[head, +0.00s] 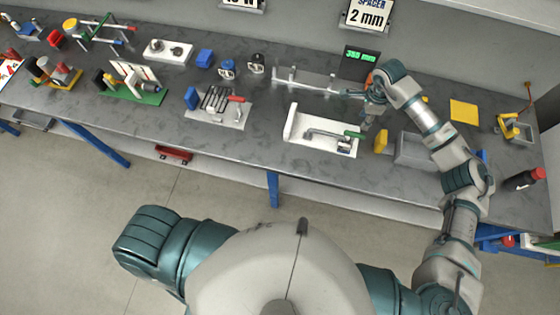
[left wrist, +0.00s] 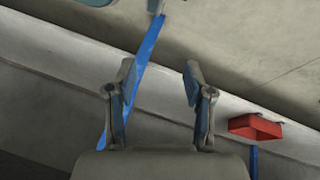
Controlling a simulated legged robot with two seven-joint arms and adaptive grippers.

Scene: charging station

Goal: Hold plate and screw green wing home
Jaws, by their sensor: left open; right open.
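A white plate (head: 298,131) lies on the grey workbench, with a metal fitting (head: 328,136) on it. A small green piece (head: 354,134), seemingly the green wing, sits at the fitting's right end. My right gripper (head: 370,120) is open, above and just beyond the green piece; the small scale hides whether it touches. My left gripper (left wrist: 156,80) is open and empty in the left wrist view, and is not visible in the head view.
A grey bin (head: 413,150) and yellow block (head: 381,141) stand right of the plate. A red tray (left wrist: 255,127) shows in the left wrist view.

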